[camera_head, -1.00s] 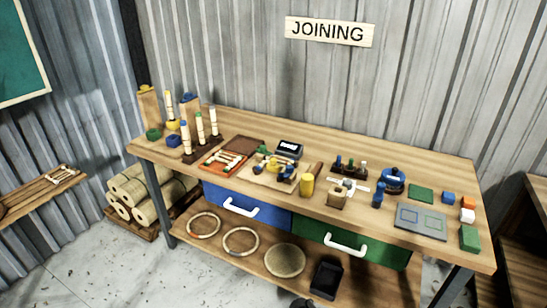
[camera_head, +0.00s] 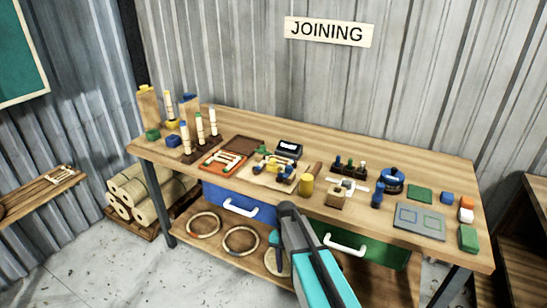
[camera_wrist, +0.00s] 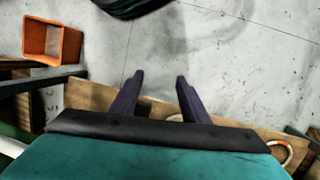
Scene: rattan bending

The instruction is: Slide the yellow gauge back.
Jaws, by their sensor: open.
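I cannot tell for sure which thing is the yellow gauge. In the head view, a tall wooden board with a yellow top (camera_head: 148,106) stands at the bench's far left end, beside a similar board with a blue top (camera_head: 190,108). In the head view my arm rises in front of the drawers.
The wooden bench top (camera_head: 370,230) carries several small parts. Blue (camera_head: 225,200) and green (camera_head: 372,250) drawers with white handles are below it. Rings lie on the lower shelf. An orange bin (camera_wrist: 52,42) stands on the floor in the wrist view.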

